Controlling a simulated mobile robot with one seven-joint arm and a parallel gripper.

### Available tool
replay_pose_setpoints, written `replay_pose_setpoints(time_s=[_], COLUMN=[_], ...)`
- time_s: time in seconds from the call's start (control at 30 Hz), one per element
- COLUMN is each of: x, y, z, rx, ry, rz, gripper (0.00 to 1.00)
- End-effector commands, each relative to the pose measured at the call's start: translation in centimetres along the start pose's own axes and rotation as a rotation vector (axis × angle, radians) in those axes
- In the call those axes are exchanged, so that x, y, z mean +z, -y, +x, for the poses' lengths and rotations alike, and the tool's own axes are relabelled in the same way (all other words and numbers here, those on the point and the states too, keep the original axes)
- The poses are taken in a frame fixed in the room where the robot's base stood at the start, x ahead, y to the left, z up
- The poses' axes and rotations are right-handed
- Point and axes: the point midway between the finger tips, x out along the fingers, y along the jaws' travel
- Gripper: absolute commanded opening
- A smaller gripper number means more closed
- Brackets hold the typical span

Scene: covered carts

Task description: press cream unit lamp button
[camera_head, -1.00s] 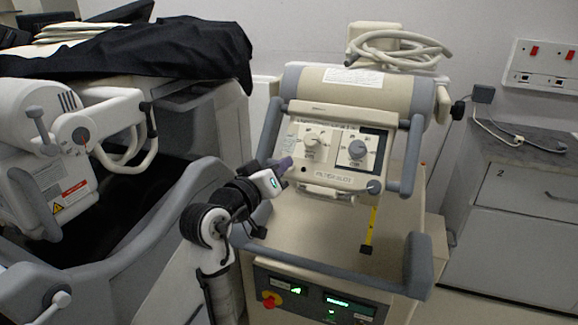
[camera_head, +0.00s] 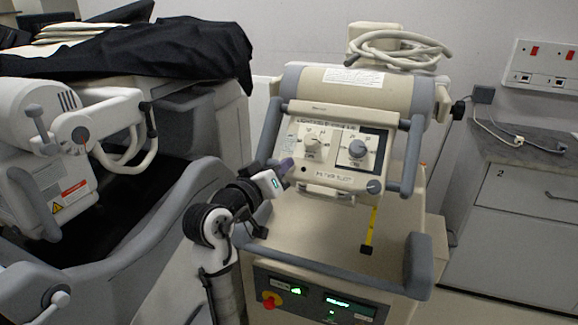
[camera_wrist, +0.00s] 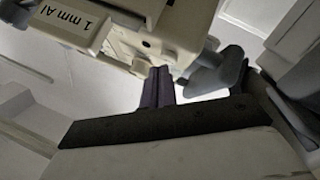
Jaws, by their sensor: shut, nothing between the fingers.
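The cream unit (camera_head: 340,215) stands at the centre of the head view. Its tilted control panel (camera_head: 335,155) carries two dials and a small dark round spot (camera_head: 304,169) at its lower left, which may be the lamp button. My gripper (camera_head: 287,165) is shut and empty, with its purple fingertips at the panel's lower left edge, beside that spot. I cannot tell if they touch the panel.
Grey handle bars (camera_head: 270,130) flank the panel, the left one close to my gripper. A second grey-white machine (camera_head: 75,150) under a black cloth (camera_head: 140,50) stands at the left. A grey drawer cabinet (camera_head: 520,200) stands at the right.

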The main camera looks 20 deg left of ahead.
Motion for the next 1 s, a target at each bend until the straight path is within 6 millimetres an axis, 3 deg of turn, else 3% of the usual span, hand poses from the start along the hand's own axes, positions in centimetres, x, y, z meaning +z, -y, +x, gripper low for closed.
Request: replay_pose_setpoints(time_s=[1.0], x=[0.46], y=[0.42], z=[0.62], rx=[0.0], ry=[0.001], rz=[0.0], gripper=[0.0])
